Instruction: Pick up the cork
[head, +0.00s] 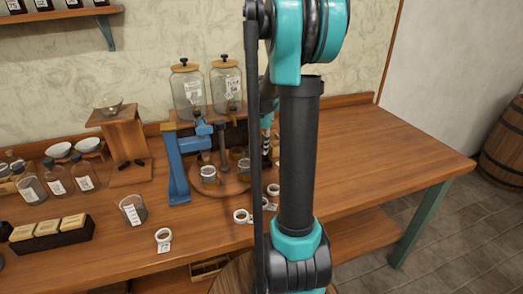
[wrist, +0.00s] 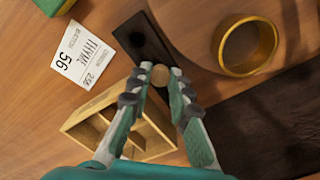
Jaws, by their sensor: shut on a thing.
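The cork (wrist: 160,75) is a small round tan piece, seen in the wrist view between my fingertips. My gripper (wrist: 160,80) is shut on it, with a finger touching each side. Only the end of the cork shows, and I cannot tell how far it is above the surface below. In the head view my own arm covers much of the middle, and I cannot make out the cork there.
In the head view the wooden table (head: 400,160) is clear at the right; jars and a blue stand (head: 178,170) crowd the left.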

